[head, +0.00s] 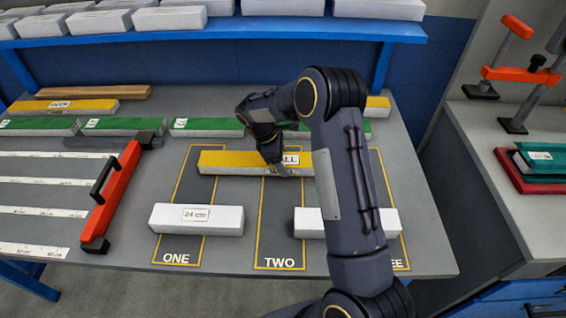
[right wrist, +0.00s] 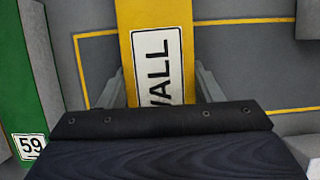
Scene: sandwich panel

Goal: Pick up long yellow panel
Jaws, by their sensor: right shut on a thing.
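The long yellow panel (head: 225,161), with a pale front side and a label reading WALL, lies crosswise over the upper part of the yellow outlines. My right arm hides its right end in the head view. My right gripper (head: 278,168) comes down on its middle near the label. In the right wrist view the panel (right wrist: 150,15) runs between the two fingers of my right gripper (right wrist: 160,90), which is shut on it. I cannot tell whether the panel is lifted off the table. My left gripper is not in view.
A white 24 cm block (head: 195,220) and another white block (head: 308,223) lie in front. Green blocks (head: 125,125) and a second yellow panel (head: 60,106) lie behind. A red tool (head: 118,190) lies left. A blue shelf (head: 210,33) spans the back; clamps (head: 520,75) stand right.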

